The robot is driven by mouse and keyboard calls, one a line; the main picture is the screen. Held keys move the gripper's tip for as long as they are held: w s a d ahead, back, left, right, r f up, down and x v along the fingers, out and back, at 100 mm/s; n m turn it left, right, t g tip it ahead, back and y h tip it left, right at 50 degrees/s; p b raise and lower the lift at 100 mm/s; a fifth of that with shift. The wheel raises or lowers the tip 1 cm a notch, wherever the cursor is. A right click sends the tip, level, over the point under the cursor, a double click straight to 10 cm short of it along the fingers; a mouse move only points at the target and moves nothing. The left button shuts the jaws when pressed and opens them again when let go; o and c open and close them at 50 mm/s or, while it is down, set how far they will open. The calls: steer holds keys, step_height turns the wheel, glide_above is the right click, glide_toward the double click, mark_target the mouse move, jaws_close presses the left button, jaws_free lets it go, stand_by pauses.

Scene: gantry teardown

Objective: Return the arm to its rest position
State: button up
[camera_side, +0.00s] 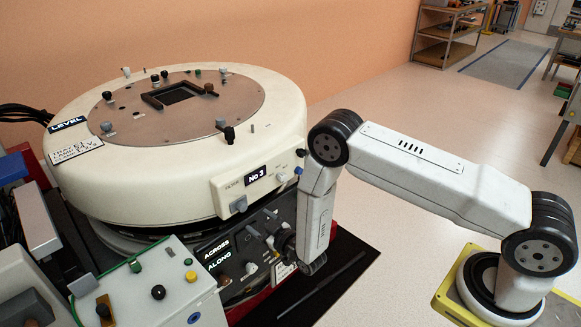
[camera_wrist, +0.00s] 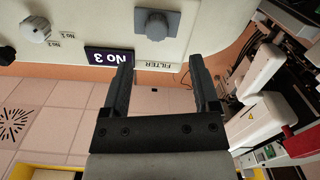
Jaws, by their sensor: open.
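My arm is bent, its upper link level and its forearm hanging down beside the round cream machine (camera_side: 100,185). In the wrist view my gripper (camera_wrist: 160,66) is open, with nothing between its two dark fingers. The machine's cream front, shown upside down there, carries a grey filter knob (camera_wrist: 153,24), a "No 3" label (camera_wrist: 111,57) and a white knob (camera_wrist: 35,29). In the side view my wrist hangs in front of the lower panel marked "ACROSS" and "ALONG" (camera_side: 218,254); the fingers are hard to make out against it. I cannot tell whether anything touches.
A pale control box (camera_side: 150,285) with a yellow button and black knobs stands at the front left. A dark mat (camera_side: 345,275) lies below my wrist. Open pale floor (camera_side: 390,105) stretches behind my arm to shelves (camera_side: 447,35) at the back.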

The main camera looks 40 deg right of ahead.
steer(key=s+d+r+m+g, duration=0.1)
steer(key=s+d+r+g, duration=0.1)
steer(key=r+g, duration=0.25)
steer(key=s+d+r+m+g, duration=0.1)
steer(key=s+r+g, duration=0.15)
steer(key=r, duration=0.35)
steer(key=s+d+r+g, duration=0.2)
steer(key=s+r+g, duration=0.1)
steer(key=s, duration=0.6)
steer(key=s+d+r+m+g, duration=0.1)
steer(key=s+r+g, duration=0.3)
steer(key=s, duration=0.6)
steer(key=shift+d+r+g, duration=0.2)
steer(key=shift+d+g, duration=0.25)
steer(key=shift+g, duration=0.05)
